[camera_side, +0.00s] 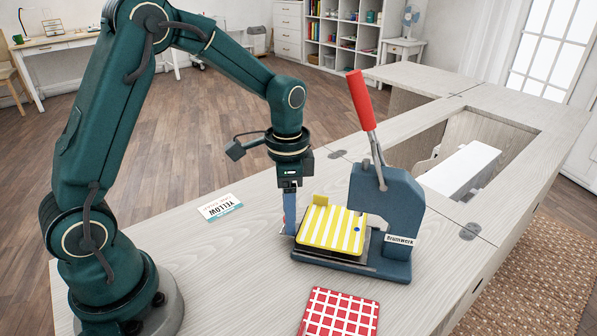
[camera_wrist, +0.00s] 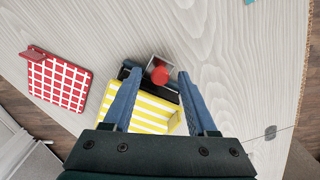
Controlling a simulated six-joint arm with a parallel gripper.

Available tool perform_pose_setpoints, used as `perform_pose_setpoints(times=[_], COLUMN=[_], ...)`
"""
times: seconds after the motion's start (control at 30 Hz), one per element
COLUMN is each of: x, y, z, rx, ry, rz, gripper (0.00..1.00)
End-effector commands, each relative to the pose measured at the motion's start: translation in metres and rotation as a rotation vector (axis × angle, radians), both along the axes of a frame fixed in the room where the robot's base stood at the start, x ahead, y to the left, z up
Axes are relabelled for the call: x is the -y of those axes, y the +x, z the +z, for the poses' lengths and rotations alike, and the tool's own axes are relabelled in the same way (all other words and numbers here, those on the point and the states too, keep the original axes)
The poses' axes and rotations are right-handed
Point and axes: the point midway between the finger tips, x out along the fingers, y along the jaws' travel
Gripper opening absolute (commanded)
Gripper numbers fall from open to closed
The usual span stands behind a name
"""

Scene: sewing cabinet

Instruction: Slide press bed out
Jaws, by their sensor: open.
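The press (camera_side: 385,205) is dark blue with a raised red lever (camera_side: 361,100), and stands on the bench. Its bed (camera_side: 335,262) carries a yellow-and-white striped plate (camera_side: 332,228), which also shows in the wrist view (camera_wrist: 150,113). A red knob (camera_wrist: 160,74) on a grey block is at the outer end of the bed. My gripper (camera_side: 288,226) is low at that end. In the wrist view my gripper (camera_wrist: 157,76) is open, its blue fingers on either side of the knob with gaps visible. Contact is not visible. My gripper mostly hides the knob in the side view.
A red-and-white checked plate (camera_side: 340,314) lies flat in front of the press and also shows in the wrist view (camera_wrist: 60,83). A card reading "YELLOW" (camera_side: 220,207) lies left of the press. The bench (camera_side: 190,255) is clear between card and press. A recess (camera_side: 462,150) opens behind.

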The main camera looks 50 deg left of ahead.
Motion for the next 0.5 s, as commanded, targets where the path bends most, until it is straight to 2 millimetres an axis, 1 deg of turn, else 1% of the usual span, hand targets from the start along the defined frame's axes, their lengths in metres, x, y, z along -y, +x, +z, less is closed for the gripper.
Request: perform_pose_setpoints(times=[0.07,0.1,0.17,0.2,0.23,0.27,0.5], x=[0.0,0.0,0.0,0.0001,0.0001,0.0001,0.0001], y=[0.0,0.0,0.0,0.0001,0.0001,0.0001,0.0001], z=[0.0001,0.0002,0.0003,0.0003,0.0003,0.0004,0.0006], rx=[0.0,0.0,0.0,0.0,0.0,0.0,0.001], ry=[0.0,0.0,0.0,0.0,0.0,0.0,-0.001], rz=[0.0,0.0,0.0,0.0,0.0,0.0,0.0], gripper=[0.58,0.54,0.31,0.16,0.04,0.0,0.0])
